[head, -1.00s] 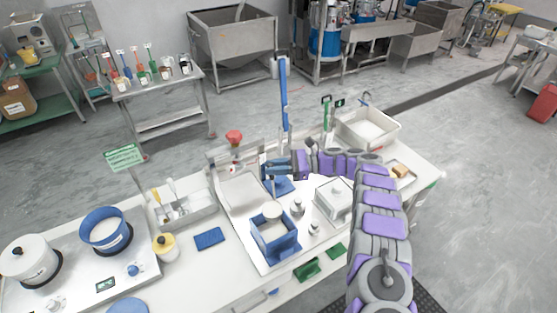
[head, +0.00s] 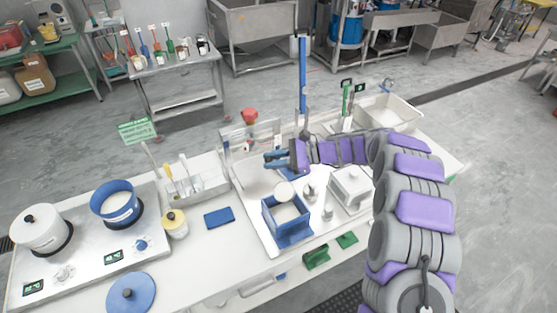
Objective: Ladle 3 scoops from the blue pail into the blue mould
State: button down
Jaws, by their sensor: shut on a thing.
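The blue pail (head: 112,204) stands on the hotplate at the left, with pale contents inside. My gripper looks shut on this blue-handled tool, though the grip itself is partly hidden by my wrist.
A white pot (head: 40,230) stands left of the pail; a blue lid (head: 131,294) lies in front. A yellow-lidded jar (head: 174,224), a blue pad (head: 219,217) and a utensil bin (head: 200,188) lie between pail and tray.

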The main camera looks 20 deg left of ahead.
jog(key=s+a+f+n+t+h+b, duration=0.3)
jog(key=s+f+b, duration=0.7)
jog(key=b, duration=0.9)
jog(key=s+a+n+t, duration=0.1)
jog(key=s+t, duration=0.1)
jog(key=s, duration=0.1)
jog(key=shift+n+b, duration=0.3)
jog(key=shift+n, duration=0.1)
dwell(0.6)
